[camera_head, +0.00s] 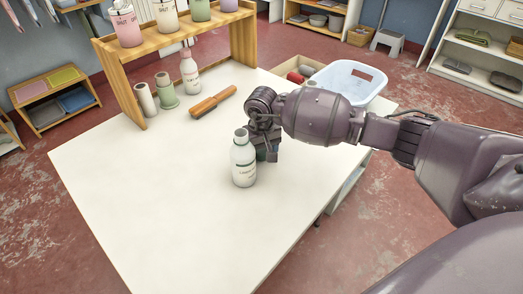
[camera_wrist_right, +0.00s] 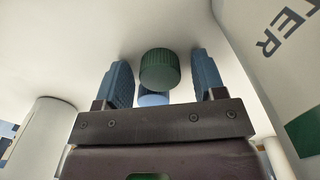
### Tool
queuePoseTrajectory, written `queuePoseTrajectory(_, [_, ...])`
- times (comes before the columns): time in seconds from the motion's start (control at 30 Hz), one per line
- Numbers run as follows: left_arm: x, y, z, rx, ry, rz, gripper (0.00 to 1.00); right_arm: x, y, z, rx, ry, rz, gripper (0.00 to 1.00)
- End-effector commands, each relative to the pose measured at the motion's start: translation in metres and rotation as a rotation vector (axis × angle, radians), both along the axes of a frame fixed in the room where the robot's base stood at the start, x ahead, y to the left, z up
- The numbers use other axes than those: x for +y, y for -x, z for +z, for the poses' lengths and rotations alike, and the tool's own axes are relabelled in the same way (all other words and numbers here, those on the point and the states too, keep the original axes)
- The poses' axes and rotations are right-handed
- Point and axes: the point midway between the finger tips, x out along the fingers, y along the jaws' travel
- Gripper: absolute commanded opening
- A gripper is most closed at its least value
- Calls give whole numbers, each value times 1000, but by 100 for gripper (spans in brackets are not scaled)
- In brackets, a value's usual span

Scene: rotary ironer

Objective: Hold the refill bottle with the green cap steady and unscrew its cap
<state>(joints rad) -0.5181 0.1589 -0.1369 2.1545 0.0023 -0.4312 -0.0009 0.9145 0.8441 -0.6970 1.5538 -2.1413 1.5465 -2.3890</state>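The white refill bottle (camera_head: 243,168) stands upright on the white table. Its top looks greyish-green there, and I cannot tell whether a cap is on it. My right gripper (camera_head: 266,155) points down just right of the bottle. In the right wrist view a dark green cap (camera_wrist_right: 160,68) shows between the two blue fingers of this gripper (camera_wrist_right: 162,80). The fingers are open, with a gap on each side of the cap. What lies beneath the cap is mostly hidden. My left gripper is not in view.
An orange-brown brush-like tool (camera_head: 213,101), a second white bottle (camera_head: 189,72) and a green spool (camera_head: 166,92) stand or lie behind, near a wooden shelf (camera_head: 178,27). A pale blue basket (camera_head: 348,82) is behind my right arm. The table's front left is clear.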

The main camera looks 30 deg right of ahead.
Motion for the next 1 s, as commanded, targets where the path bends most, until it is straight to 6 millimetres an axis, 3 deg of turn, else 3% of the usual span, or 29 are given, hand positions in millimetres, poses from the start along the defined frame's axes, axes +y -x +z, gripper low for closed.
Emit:
queuePoseTrajectory(0.37, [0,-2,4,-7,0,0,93,0,0,7,-2,-1,0,63])
queuePoseTrajectory(0.8, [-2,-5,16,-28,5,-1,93,0,-1,85,-6,0,1,63])
queuePoseTrajectory(1.0, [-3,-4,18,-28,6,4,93,0,-1,112,-3,1,0,63])
